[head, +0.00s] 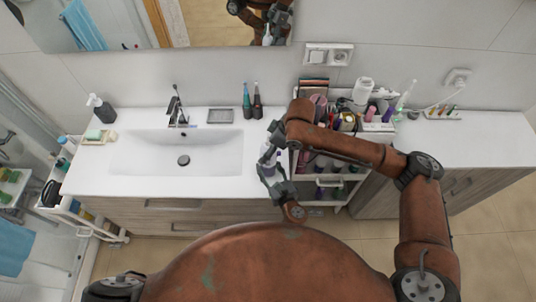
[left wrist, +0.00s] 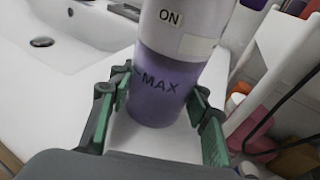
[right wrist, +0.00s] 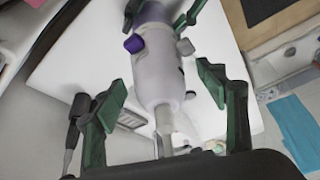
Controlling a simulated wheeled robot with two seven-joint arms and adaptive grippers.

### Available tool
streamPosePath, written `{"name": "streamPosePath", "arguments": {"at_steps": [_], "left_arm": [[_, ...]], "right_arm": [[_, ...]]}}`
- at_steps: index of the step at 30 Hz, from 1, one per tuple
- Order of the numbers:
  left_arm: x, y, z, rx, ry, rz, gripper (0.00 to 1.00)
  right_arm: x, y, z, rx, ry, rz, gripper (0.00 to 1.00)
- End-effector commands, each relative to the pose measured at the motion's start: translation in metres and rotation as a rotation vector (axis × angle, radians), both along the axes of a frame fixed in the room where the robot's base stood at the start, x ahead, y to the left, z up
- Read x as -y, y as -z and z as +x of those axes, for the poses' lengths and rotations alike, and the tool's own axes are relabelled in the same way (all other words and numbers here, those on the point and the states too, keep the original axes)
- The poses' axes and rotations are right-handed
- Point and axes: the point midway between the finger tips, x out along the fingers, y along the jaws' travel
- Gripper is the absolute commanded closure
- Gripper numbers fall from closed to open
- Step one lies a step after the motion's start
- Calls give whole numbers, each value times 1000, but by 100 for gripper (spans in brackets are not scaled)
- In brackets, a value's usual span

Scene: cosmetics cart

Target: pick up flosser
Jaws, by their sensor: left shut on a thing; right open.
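The flosser (head: 268,159) is a white body over a see-through purple tank, at the right end of the white counter. It looks roughly upright; I cannot tell whether its base touches the counter. In the left wrist view the flosser (left wrist: 170,60) shows "ON" and "MAX" marks. My left gripper (left wrist: 162,97) is shut on the purple tank. In the right wrist view the flosser (right wrist: 158,75) shows its purple button and thin nozzle. My right gripper (right wrist: 163,88) is open, with its fingers apart on both sides of the white upper body.
A sink basin (head: 175,150) lies left of the flosser. Two electric toothbrushes (head: 252,100) stand behind it at the wall. A crowded cosmetics cart (head: 340,172) stands close on the right, with bottles and cables. A soap dispenser (head: 101,108) stands far left.

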Motion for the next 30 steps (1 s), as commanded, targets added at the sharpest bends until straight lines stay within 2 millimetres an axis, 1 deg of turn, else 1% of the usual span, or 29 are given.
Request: {"name": "streamPosePath", "arguments": {"at_steps": [2,7,27,28,30], "left_arm": [[0,0,0,0,0,0,80],[0,0,0,0,-1,0,80],[0,0,0,0,-1,0,80],[0,0,0,0,-1,0,80],[0,0,0,0,-1,0,80]], "right_arm": [[-1,4,1,0,1,0,34],[-1,3,1,1,0,0,34],[-1,3,1,2,1,-1,80],[-1,3,1,2,1,-1,82],[-1,2,1,3,0,1,82]]}}
